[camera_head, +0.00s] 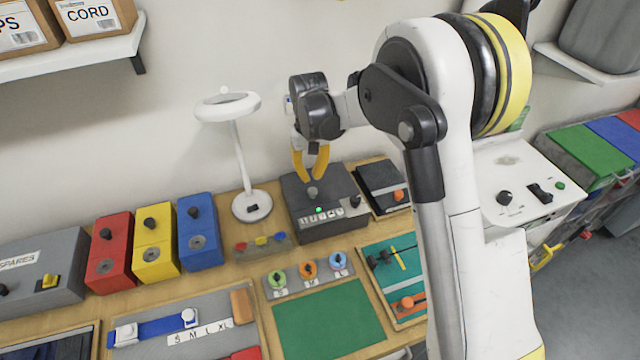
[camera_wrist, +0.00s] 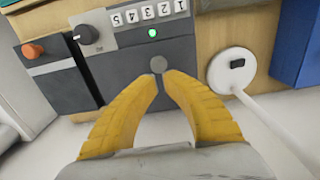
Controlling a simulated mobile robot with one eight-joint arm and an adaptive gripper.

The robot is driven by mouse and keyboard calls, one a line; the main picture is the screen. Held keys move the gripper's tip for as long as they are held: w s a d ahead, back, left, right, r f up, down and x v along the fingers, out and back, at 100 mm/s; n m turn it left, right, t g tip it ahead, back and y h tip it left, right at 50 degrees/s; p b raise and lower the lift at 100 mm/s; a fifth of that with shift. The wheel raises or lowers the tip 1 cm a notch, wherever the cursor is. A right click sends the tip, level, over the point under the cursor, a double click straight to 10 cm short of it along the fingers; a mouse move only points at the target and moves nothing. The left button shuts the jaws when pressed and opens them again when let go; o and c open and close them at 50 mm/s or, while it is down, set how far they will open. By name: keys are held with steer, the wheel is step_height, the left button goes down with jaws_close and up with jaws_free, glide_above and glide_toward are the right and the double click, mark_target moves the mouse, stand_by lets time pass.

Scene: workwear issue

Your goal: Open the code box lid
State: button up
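The code box (camera_head: 330,226) is a dark grey box at the back of the bench, with a row of digit tiles and a lit green lamp on its front panel. Its lid (camera_head: 335,184) lies flat and closed, with a small round grey knob (camera_head: 312,192) on it. My gripper (camera_head: 310,179) points down above the knob, with its yellow fingertips a narrow gap apart and nothing visible between them. In the wrist view the knob (camera_wrist: 158,64) shows just beyond the fingertips (camera_wrist: 160,76); I cannot tell whether they touch it.
A black dial (camera_wrist: 86,38) sits beside the digits. A white lamp (camera_head: 252,205) stands close left of the box. A dark case with an orange knob (camera_head: 384,186) is close on the right. Red, yellow and blue boxes (camera_head: 200,235) stand further left. A green mat (camera_head: 328,318) lies in front.

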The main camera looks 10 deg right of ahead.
steer(key=shift+w+r, duration=0.1)
steer(key=shift+r, duration=0.2)
steer(key=shift+w+r+p, duration=0.3)
steer(key=shift+r+p, duration=0.3)
steer(key=shift+r, duration=0.3)
steer(key=shift+a, duration=0.1)
steer(key=shift+w+r+p, duration=0.15)
steer(key=shift+r+p, duration=0.15)
steer(key=shift+r, duration=0.2)
steer(key=shift+w+r+p, duration=0.15)
steer(key=shift+r+p, duration=0.1)
steer(key=shift+r, duration=0.25)
steer(key=shift+w+a+r+p, duration=0.15)
steer(key=shift+r+p, duration=0.15)
steer(key=shift+r, duration=0.2)
steer(key=shift+w+d+r+p, duration=0.15)
steer(key=shift+r+p, duration=0.1)
steer(key=shift+r, duration=0.2)
steer(key=shift+a+r, duration=0.1)
steer(key=shift+w+r+p, duration=0.35)
steer(key=shift+r+p, duration=0.25)
steer(key=shift+r, duration=0.3)
